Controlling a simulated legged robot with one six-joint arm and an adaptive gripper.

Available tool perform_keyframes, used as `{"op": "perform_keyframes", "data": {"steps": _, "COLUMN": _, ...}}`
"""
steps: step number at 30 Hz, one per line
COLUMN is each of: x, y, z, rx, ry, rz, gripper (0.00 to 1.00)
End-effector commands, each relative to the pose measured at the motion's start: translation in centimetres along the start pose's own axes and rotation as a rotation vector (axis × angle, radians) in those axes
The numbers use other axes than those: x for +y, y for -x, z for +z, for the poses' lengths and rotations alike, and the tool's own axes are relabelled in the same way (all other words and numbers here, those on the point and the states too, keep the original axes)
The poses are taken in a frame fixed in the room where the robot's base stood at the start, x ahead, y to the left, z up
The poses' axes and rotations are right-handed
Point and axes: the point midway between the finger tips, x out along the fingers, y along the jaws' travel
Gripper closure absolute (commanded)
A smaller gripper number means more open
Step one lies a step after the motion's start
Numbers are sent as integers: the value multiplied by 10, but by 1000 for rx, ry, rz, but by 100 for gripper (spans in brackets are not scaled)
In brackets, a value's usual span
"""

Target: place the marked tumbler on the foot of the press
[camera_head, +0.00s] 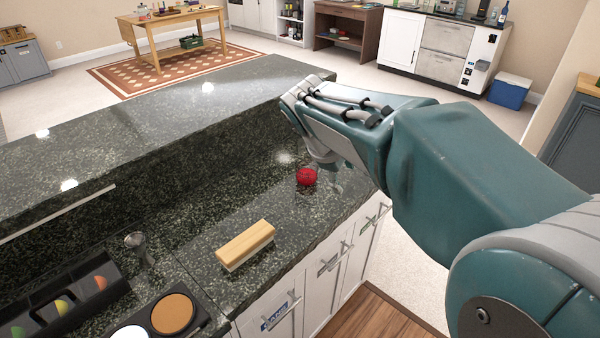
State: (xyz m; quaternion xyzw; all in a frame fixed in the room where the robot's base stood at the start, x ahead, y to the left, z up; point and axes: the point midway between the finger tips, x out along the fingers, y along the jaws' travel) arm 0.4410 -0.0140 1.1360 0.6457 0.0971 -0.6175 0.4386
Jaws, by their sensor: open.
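I cannot make out a marked tumbler or a press for certain in this view. A round red thing (306,176) sits on the dark speckled counter (200,235) near its far right part. My gripper (322,175) reaches down over that part of the counter, with its fingertips just beside the red thing. It is open, and I see nothing held in it. My arm hides part of the counter's right end, and the fingers are small and partly hidden.
A wooden block with a pale underside (245,245) lies mid-counter. A small metal piece (135,240), a black compartment tray (65,300) and a holder with round discs (172,313) are at lower left. A raised ledge (170,125) runs along the back.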

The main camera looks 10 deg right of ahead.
Motion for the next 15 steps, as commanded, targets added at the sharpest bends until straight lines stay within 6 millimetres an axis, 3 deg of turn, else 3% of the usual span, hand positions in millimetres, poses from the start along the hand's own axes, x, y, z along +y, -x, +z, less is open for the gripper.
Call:
{"op": "perform_keyframes", "data": {"steps": 6, "x": 35, "y": -30, "z": -68, "rx": -166, "ry": 300, "rz": 86, "gripper": 34}}
{"op": "perform_keyframes", "data": {"steps": 15, "x": 50, "y": -77, "z": -167, "rx": -418, "ry": 679, "rz": 201, "gripper": 34}}
